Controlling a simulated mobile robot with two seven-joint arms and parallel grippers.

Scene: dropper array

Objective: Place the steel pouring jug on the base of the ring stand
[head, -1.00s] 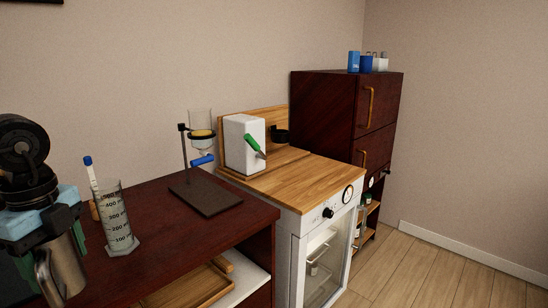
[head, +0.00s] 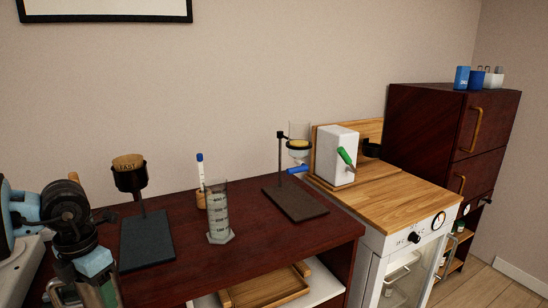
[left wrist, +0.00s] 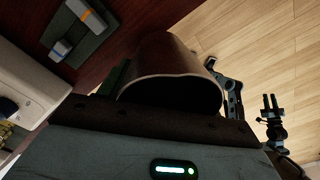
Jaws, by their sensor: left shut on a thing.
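The steel pouring jug (left wrist: 172,70) is in my left gripper, its rim and wall filling the middle of the left wrist view. In the head view my left gripper (head: 98,280) is at the lower left, shut on the jug, which is mostly hidden there. The ring stand (head: 280,160) stands on the dark red bench and carries a funnel with a blue tap. Its flat dark base (head: 297,203) looks bare and lies well to the right of my left gripper. My right gripper (left wrist: 270,101) shows small in the left wrist view, its fingers apart.
A graduated cylinder (head: 219,212) stands left of the ring stand base, with a blue-capped stick (head: 200,172) behind it. A second stand (head: 147,242) holding a round brush (head: 128,162) is beside my left gripper. A wooden-topped cabinet (head: 385,200) adjoins on the right.

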